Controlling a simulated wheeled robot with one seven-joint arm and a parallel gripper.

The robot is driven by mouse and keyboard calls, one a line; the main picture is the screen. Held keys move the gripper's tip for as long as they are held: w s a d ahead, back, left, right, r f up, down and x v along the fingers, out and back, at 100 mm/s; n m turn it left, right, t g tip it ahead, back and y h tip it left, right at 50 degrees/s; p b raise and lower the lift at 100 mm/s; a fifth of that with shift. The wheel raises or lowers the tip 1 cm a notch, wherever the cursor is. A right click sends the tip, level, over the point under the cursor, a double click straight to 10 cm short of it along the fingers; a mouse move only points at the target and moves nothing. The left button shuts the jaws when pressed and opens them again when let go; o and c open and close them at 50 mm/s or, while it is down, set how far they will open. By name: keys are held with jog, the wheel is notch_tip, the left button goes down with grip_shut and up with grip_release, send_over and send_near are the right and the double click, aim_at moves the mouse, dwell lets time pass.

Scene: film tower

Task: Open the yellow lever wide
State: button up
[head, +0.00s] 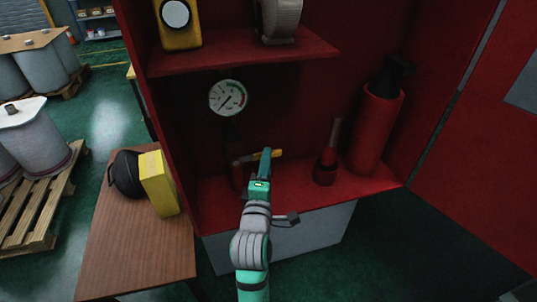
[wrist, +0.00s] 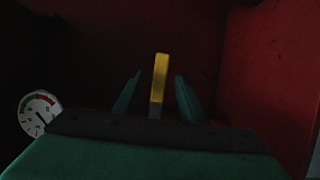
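The yellow lever (head: 268,154) shows in the head view inside a red cabinet, below a round gauge. A reddish pipe or valve part stands just left of it, partly hidden by my arm. My gripper (head: 265,160) reaches into the cabinet at the lever. In the wrist view, the yellow lever (wrist: 160,78) stands between the two fingers of my gripper (wrist: 156,95). A gap shows on each side of the lever, so the fingers are open around it and do not appear to touch it.
The gauge (head: 228,97) hangs on the back wall. A red extinguisher (head: 374,125) and a smaller red object (head: 327,165) stand right of the lever. A shelf (head: 245,54) lies above. The cabinet door (head: 480,150) is open at right. A wooden table (head: 135,240) stands left.

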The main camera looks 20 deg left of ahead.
jog(key=shift+x, duration=2)
grip_shut()
